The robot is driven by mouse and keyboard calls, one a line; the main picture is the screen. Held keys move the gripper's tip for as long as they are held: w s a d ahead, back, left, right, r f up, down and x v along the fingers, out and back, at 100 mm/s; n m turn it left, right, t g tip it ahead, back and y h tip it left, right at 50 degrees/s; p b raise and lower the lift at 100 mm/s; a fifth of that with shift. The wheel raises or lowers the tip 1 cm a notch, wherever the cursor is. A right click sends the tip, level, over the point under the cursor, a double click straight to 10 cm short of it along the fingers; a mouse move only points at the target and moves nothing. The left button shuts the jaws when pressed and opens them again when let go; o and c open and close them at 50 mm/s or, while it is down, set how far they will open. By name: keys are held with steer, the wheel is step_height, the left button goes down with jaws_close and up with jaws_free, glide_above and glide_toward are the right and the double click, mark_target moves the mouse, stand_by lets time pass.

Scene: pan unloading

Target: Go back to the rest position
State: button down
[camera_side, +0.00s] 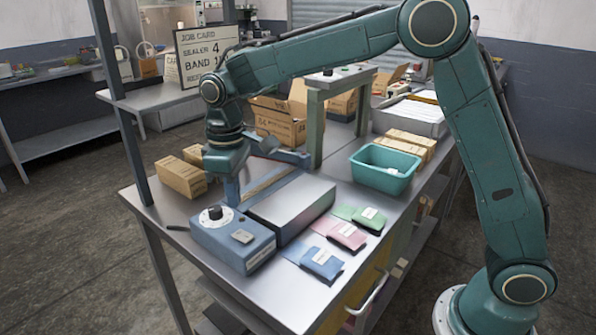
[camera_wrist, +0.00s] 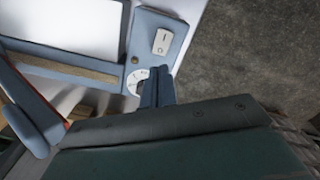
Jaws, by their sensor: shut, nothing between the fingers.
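My gripper (camera_side: 232,191) points down over the back of the blue sealer (camera_side: 232,241), behind its dial. Its blue fingers are together and empty. In the wrist view my fingertips (camera_wrist: 158,78) show beside the white dial (camera_wrist: 134,80), which they partly hide. I cannot tell whether they touch the sealer. The sealer has a black knob (camera_side: 215,212), a rocker switch (camera_side: 242,236) and a grey plate (camera_side: 292,208) to its right. Its raised blue arm (camera_side: 282,155) stands behind the plate and shows at the left of the wrist view (camera_wrist: 32,122).
Blue (camera_side: 322,263), pink (camera_side: 347,236) and green (camera_side: 369,218) pouches lie at the bench's front. A teal bin (camera_side: 383,180) stands to the right. Cartons (camera_side: 180,178) stand behind my gripper. A post (camera_side: 120,100) and job card (camera_side: 207,54) stand left; a small stand (camera_side: 315,125) rises behind.

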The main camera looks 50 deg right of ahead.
steer(key=shift+r, duration=0.15)
steer(key=s+d+r+m+t, duration=0.3)
steer(key=s+d+r, duration=0.55)
steer(key=s, duration=0.45)
steer(key=s+d+f+m+t, duration=0.1)
steer(key=s+d+m+t, duration=0.1)
steer(key=s, duration=1.4)
steer(key=d+m, duration=0.1)
steer(key=d, duration=0.1)
steer(key=shift+d+t, duration=0.3)
steer(key=shift+d, duration=0.05)
steer(key=shift+f, duration=0.1)
